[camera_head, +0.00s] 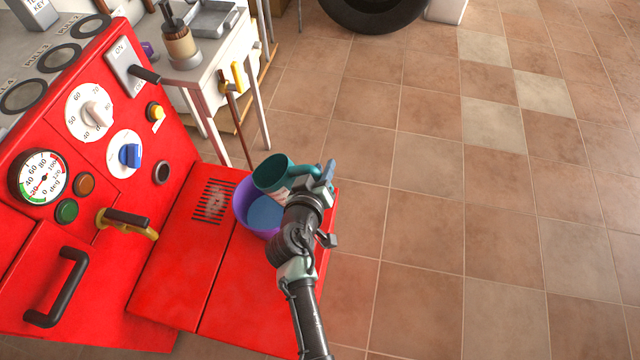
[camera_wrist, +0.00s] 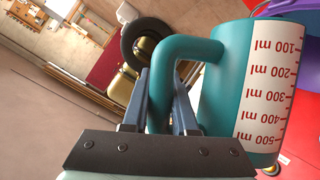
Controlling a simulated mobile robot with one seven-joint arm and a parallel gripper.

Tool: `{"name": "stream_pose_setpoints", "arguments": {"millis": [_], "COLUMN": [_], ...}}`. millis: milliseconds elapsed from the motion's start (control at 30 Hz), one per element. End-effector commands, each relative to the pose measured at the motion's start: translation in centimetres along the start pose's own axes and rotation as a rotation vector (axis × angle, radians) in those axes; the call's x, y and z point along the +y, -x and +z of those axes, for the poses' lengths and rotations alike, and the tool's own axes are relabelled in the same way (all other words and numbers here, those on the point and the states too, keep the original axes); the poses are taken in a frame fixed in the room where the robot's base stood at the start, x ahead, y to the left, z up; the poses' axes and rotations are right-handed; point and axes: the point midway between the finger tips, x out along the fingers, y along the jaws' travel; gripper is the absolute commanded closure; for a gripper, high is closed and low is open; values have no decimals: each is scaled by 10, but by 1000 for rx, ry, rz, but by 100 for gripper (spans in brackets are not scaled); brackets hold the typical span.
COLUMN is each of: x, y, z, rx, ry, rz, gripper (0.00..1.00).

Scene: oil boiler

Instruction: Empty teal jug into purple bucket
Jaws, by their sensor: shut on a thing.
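The teal jug (camera_head: 272,174) is held above the purple bucket (camera_head: 241,205), over its back right part in the head view. The jug looks tilted; I cannot tell how far, and its inside is not clear. Blue shows inside the bucket, perhaps liquid. My gripper (camera_head: 326,176) is shut on the jug's handle. In the wrist view, the fingers (camera_wrist: 172,105) straddle the teal handle, and the jug (camera_wrist: 228,72) shows a white scale with red millilitre marks. A purple edge of the bucket (camera_wrist: 292,8) shows at the upper right there.
The bucket stands on a red ledge (camera_head: 182,262) of the boiler, whose red panel (camera_head: 100,170) has dials, a switch and handles at left. A white table (camera_head: 215,75) with a tray and a brush stands behind. Tiled floor (camera_head: 430,200) is open at right; a tire (camera_head: 372,12) lies at the back.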

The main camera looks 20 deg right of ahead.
Motion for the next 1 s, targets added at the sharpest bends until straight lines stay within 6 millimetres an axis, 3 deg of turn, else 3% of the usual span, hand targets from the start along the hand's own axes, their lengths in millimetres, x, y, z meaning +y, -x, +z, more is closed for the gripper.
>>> {"name": "stream_pose_setpoints", "arguments": {"millis": [300, 567, 1000], "x": [-11, -1, -20], "y": [-2, 0, -20], "z": [22, 20, 34], "rx": [17, 15, 87], "ry": [-241, -216, -404], "rz": [-20, -22, -164], "gripper": [100, 100, 100]}}
